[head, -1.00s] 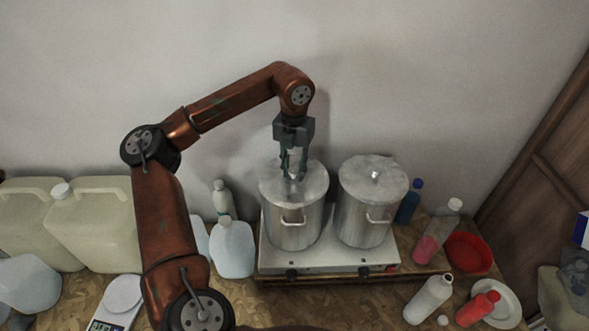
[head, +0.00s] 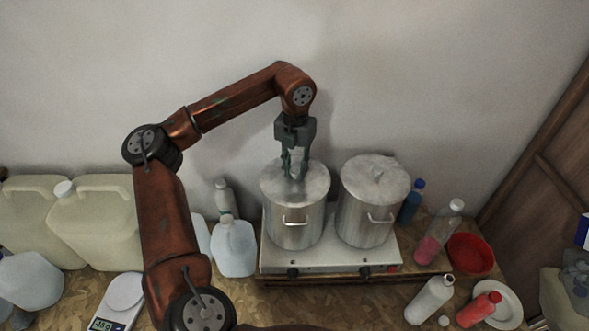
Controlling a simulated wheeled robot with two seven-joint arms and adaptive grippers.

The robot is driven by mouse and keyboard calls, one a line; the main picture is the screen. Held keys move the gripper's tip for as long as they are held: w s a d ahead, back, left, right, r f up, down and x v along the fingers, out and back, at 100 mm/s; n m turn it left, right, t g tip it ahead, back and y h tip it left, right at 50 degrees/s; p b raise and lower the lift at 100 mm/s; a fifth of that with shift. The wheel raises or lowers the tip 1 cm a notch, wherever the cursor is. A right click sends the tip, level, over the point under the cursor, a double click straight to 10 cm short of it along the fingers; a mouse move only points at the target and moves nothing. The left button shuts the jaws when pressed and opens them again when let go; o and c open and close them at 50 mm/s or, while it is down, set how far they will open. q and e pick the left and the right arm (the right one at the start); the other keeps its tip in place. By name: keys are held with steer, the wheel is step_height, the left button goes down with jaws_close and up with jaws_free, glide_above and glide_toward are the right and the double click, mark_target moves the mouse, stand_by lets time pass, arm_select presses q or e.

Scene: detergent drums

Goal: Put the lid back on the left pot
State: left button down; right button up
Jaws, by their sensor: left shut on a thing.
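The left pot (head: 294,227) is a tall metal pot with a front handle, standing on the left of a two-place hot plate. Its metal lid (head: 311,188) lies over the pot's top and looks level; I cannot tell whether it is fully seated. My left gripper (head: 294,174) points down over the lid's middle and is shut on its knob, which the fingers largely hide. The right pot (head: 366,220) stands beside it with its own lid (head: 376,176) on. My right gripper is not in view.
The hot plate (head: 329,257) stands on the wooden bench. Jugs (head: 234,247) and a scale (head: 121,300) are to the left. Bottles (head: 430,298), a red bowl (head: 470,253) and a white plate (head: 500,304) are to the right. A wall stands close behind the pots.

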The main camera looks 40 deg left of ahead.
arm_select(q)
steer(key=c, duration=1.6)
jaws_free()
steer(key=shift+o, duration=0.7)
steer(key=o, duration=0.4)
steer(key=shift+r, duration=0.15)
steer(key=shift+r+p, duration=2)
steer(key=shift+r, duration=0.35)
steer(key=shift+r+p, duration=0.4)
steer(key=shift+r, duration=0.65)
steer(key=shift+c, duration=0.4)
